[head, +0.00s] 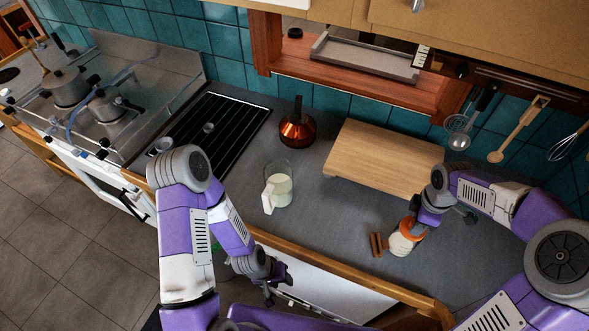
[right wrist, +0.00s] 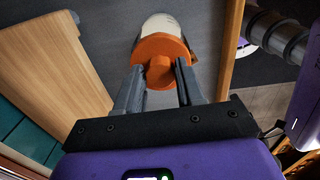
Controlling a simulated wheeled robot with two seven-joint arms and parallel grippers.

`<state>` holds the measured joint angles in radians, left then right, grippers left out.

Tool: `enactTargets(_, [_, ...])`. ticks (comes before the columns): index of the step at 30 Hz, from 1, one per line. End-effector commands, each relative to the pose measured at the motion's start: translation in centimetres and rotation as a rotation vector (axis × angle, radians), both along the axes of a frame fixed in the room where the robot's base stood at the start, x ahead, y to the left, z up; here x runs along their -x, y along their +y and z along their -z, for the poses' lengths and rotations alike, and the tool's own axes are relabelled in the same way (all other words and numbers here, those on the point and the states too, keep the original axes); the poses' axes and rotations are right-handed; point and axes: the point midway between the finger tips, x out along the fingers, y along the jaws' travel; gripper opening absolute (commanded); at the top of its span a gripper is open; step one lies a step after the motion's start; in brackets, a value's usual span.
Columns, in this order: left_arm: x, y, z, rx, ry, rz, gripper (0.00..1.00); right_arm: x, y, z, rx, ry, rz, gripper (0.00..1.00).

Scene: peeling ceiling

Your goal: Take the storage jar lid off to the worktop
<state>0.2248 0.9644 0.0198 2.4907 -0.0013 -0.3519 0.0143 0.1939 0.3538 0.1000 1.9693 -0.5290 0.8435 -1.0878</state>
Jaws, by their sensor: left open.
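The storage jar (head: 399,244) is pale and stands on the grey worktop (head: 335,225) near its front edge. Its orange lid (head: 411,229) is at the jar's mouth; I cannot tell if there is a small gap. In the right wrist view the lid (right wrist: 160,50) faces me, with the white jar (right wrist: 161,25) behind it. In the head view, this gripper partly hides the lid. My left gripper (head: 275,282) is open and empty, in front of the worktop edge.
Brown sticks (head: 376,244) lie just left of the jar. A wooden board (head: 385,155) lies behind it. The worktop between jug and sticks is clear. Utensils hang at the right.

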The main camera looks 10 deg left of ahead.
Motion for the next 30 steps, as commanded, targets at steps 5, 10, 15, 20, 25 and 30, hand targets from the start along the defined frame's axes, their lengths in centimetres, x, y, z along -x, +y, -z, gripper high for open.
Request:
enactTargets(5, [0.0, 0.0, 0.0, 0.0, 0.0, 0.0, 0.43, 0.0, 0.0, 0.0, 0.0, 0.0, -0.001, 0.1])
enactTargets(10, [0.0, 0.0, 0.0, 0.0, 0.0, 0.0, 0.43, 0.0, 0.0, 0.0, 0.0, 0.0, -0.002, 0.0])
enactTargets(15, [0.0, 0.0, 0.1, 0.0, 0.0, 0.0, 0.43, 0.0, 0.0, 0.2, 0.0, 0.0, -0.002, 0.0])
enactTargets(20, [0.0, 0.0, -0.6, 0.0, 0.0, 0.0, 0.43, 0.0, 0.0, 0.0, 0.0, 0.003, -0.066, 0.0])
enactTargets(25, [0.0, 0.0, -2.4, 0.0, 0.0, 0.0, 0.43, 0.1, 0.0, -0.2, 0.0, 0.005, -0.292, 0.0])
enactTargets(30, [0.0, 0.0, -3.0, 0.0, 0.0, 0.0, 0.43, 0.1, 0.0, 0.1, 0.0, 0.004, -0.419, 0.0])
